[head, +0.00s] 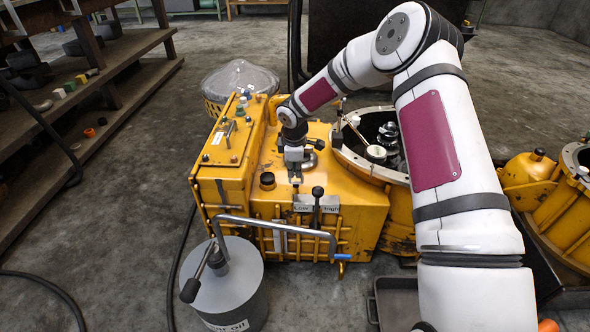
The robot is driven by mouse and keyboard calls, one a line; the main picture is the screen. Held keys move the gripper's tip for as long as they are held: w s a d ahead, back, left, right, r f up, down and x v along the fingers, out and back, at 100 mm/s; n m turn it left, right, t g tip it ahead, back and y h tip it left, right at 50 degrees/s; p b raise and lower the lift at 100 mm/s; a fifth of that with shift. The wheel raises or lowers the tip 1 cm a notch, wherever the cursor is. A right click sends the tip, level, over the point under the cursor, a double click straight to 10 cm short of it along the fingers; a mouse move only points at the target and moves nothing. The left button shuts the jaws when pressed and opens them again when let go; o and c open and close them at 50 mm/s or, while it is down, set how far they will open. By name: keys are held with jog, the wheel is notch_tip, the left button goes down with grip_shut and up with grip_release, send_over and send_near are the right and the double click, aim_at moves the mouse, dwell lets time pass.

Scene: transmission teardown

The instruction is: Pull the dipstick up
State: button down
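The yellow gearbox housing (355,225) stands on the floor in the middle of the head view. My gripper (295,177) points down over its top face, between a black cap (267,181) and a black-knobbed lever (318,192). The fingertips are close to the housing top. They are too small to tell whether they are open or shut, or whether anything is between them. I cannot pick out the dipstick for certain; it may be hidden at or behind my gripper. A round metal part (309,160) shows just behind the fingers.
A grey oil drum (225,290) with a bent pump pipe (290,228) stands front left, the pipe crossing before the housing. An open round housing (372,168) with loose parts is right of my gripper. Wooden shelves (125,75) stand left, and a dark tray (395,300) lies front right.

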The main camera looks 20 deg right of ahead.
jog(key=shift+r, duration=0.1)
notch_tip(320, 180, up, 11)
jog(key=p, duration=0.8)
jog(key=c, duration=1.7)
grip_release()
notch_tip(320, 180, up, 12)
send_over(295, 174)
jog(key=s, duration=0.2)
jog(key=shift+s+a, duration=0.2)
jog(key=shift+a, duration=0.2)
